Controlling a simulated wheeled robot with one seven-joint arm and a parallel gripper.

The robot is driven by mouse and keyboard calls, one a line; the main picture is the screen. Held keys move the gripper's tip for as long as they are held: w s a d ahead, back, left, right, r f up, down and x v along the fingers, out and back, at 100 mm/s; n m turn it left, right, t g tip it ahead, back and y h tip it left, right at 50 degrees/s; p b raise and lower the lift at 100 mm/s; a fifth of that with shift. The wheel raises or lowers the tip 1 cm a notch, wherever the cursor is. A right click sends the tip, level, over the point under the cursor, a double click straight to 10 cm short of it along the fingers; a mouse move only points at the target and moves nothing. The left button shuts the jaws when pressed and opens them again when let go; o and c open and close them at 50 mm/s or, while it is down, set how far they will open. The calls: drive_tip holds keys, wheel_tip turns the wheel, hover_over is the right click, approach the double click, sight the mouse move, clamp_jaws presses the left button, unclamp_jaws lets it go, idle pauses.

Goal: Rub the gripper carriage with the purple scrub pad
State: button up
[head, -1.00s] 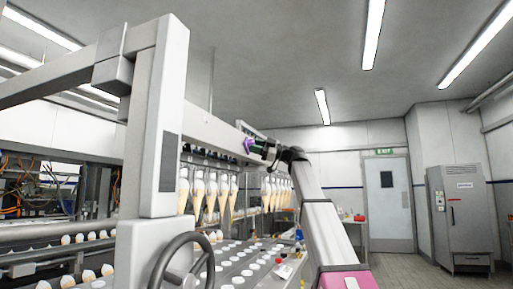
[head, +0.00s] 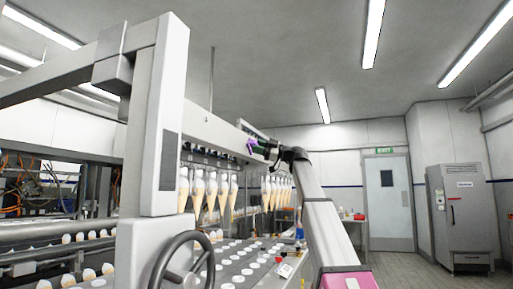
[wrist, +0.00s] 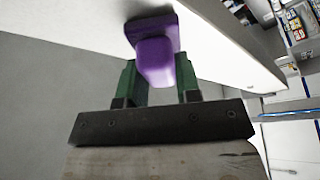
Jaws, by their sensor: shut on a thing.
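The purple scrub pad (wrist: 153,35) is in my gripper (wrist: 156,82), its grip block between the two green fingers in the wrist view. The pad's flat face is against or very close to the pale beam of the gripper carriage (wrist: 226,38); I cannot tell whether it touches. In the head view the pad (head: 251,146) is a small purple patch at the beam's right part, and my gripper (head: 258,148) is at the end of my raised arm. The carriage beam (head: 212,128) slants down from the grey upright, with a row of cones hanging under it.
A grey upright post (head: 160,120) and a handwheel (head: 182,262) stand at the left. Below the beam, a conveyor plate (head: 235,262) has several round white spots. A door (head: 388,205) and a steel cabinet (head: 460,215) are at the back right, with open floor before them.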

drive_tip(key=shift+a, duration=0.15)
drive_tip(key=shift+s+a, duration=0.45)
drive_tip(key=shift+s, duration=0.45)
drive_tip(key=shift+s+a, duration=0.4)
drive_tip(key=shift+s, duration=0.45)
drive_tip(key=shift+s+d, duration=0.35)
drive_tip(key=shift+d, duration=0.55)
drive_tip(key=shift+s+d, duration=0.4)
drive_tip(key=shift+d, duration=0.55)
drive_tip(key=shift+s+d, duration=0.35)
drive_tip(key=shift+d, duration=0.55)
drive_tip(key=shift+s+d, duration=0.1)
drive_tip(key=shift+s+d, duration=0.25)
drive_tip(key=shift+d, duration=0.4)
drive_tip(key=shift+s+d, duration=0.25)
drive_tip(key=shift+d, duration=0.35)
